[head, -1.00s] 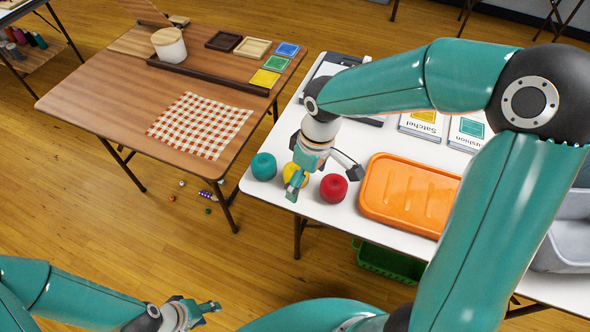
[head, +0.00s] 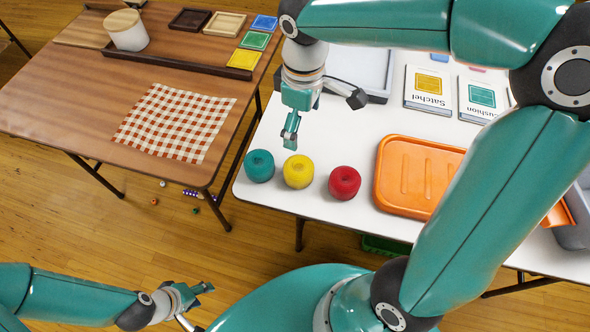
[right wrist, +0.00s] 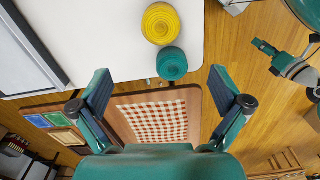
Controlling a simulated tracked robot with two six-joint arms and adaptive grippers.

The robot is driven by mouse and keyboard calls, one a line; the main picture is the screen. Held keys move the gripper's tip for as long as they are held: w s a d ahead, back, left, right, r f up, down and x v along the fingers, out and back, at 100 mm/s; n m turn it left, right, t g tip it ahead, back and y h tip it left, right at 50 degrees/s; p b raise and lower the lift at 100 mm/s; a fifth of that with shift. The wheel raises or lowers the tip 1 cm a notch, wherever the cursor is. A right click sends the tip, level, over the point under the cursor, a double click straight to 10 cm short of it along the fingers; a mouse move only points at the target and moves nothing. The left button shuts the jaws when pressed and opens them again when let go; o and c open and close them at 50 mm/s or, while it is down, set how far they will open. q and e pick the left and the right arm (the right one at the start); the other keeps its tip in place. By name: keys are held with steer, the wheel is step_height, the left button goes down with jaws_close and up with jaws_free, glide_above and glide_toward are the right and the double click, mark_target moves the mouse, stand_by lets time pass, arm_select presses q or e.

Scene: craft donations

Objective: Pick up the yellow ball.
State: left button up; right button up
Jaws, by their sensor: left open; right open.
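The yellow ball (head: 298,171) sits on the white table between a teal ball (head: 259,166) and a red ball (head: 345,182). It looks ribbed, like wound yarn, and is fully visible in the head view. My right gripper (head: 290,138) is open and empty, just beyond the yellow and teal balls in the head view. My left gripper (head: 195,293) is open and empty at the lower left, away from the balls.
An orange tray (head: 386,180) lies right of the red ball. Cards (head: 428,88) and a grey tray (head: 372,62) lie farther back. The brown table (head: 75,105) at left holds a checked cloth (head: 172,122) and a lidded jar (head: 127,32).

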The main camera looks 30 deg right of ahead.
mark_target(298, 165)
steer(key=f, duration=0.4)
steer(key=f+b, duration=0.1)
steer(key=f, duration=0.3)
steer(key=f+b, duration=0.1)
steer(key=f, duration=0.4)
steer(key=shift+w, duration=0.3)
steer(key=shift+a+f+b, duration=0.15)
steer(key=shift+f, duration=1.3)
steer(key=shift+a+f+b, duration=0.1)
steer(key=shift+f+b, duration=0.05)
steer(key=shift+f, duration=1.25)
arm_select(q)
steer(key=f, duration=0.3)
steer(key=shift+w+a+f, duration=0.1)
steer(key=shift+w+f, duration=0.1)
steer(key=shift+w, duration=0.05)
arm_select(e)
steer(key=shift+c, duration=0.3)
steer(key=c, duration=1)
steer(key=shift+r, duration=0.2)
steer(key=shift+c, duration=0.2)
